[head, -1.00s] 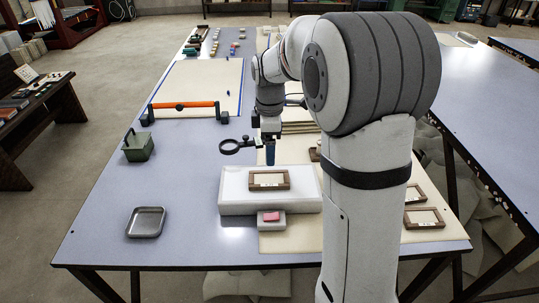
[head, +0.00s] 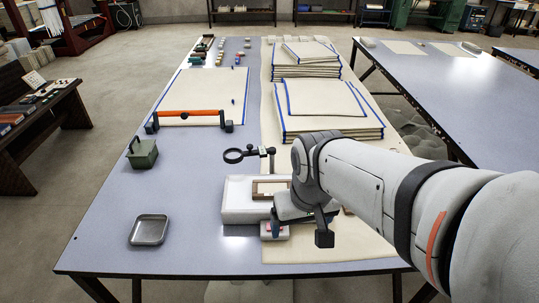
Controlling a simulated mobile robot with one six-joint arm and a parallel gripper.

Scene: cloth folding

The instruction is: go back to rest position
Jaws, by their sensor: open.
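My gripper (head: 277,228) is at the end of my folded arm, low over the front middle of the table.
Blue-edged cloth stacks (head: 330,103) lie at the back right of the table (head: 190,190). A magnifier (head: 233,155), an orange-handled bar (head: 188,117), a green box (head: 143,153) and a metal tray (head: 150,229) stand left. The table's front left is largely clear.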

